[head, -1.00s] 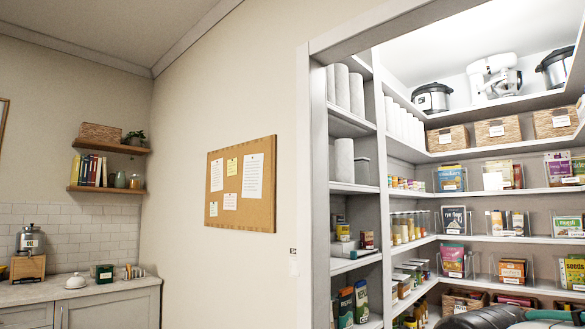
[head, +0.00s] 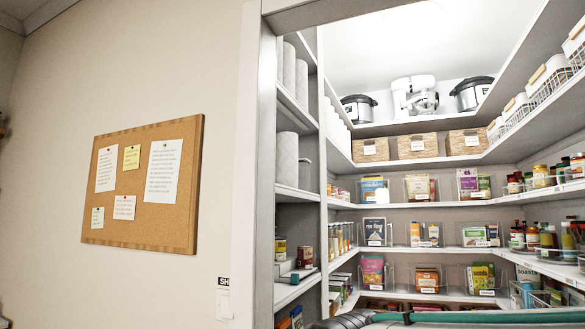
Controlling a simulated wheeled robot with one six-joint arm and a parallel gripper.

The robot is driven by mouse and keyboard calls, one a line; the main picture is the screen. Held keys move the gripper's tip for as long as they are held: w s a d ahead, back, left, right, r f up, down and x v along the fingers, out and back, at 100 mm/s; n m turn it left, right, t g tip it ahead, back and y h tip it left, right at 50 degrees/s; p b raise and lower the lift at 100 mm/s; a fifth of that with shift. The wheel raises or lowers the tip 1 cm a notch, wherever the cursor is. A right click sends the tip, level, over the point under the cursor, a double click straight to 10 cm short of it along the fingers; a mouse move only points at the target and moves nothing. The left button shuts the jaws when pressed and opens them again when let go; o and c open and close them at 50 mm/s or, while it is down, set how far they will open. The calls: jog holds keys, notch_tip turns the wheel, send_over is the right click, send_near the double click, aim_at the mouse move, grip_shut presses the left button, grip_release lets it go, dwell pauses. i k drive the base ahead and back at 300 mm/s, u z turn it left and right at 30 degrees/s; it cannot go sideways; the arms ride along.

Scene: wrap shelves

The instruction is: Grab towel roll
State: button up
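White towel rolls (head: 289,68) stand upright in a row on an upper shelf at the left side of the pantry, just inside the door frame. A single thicker white roll (head: 287,158) stands on the shelf below, close to the frame's edge. More white rolls (head: 336,104) stand farther back on a high shelf past the upright divider. Part of my arm shows at the bottom edge, well below and in front of the rolls. My gripper's fingers are not in view.
The door frame (head: 254,150) stands left of the pantry opening. A corkboard (head: 143,185) hangs on the wall left of it. Shelves with wicker baskets (head: 417,146), clear bins, jars and appliances line the back and right. The pantry's middle looks open.

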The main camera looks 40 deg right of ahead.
aim_at(286, 152)
jog(key=z, duration=0.6)
jog(key=i, duration=1.15)
jog(key=z, duration=0.7)
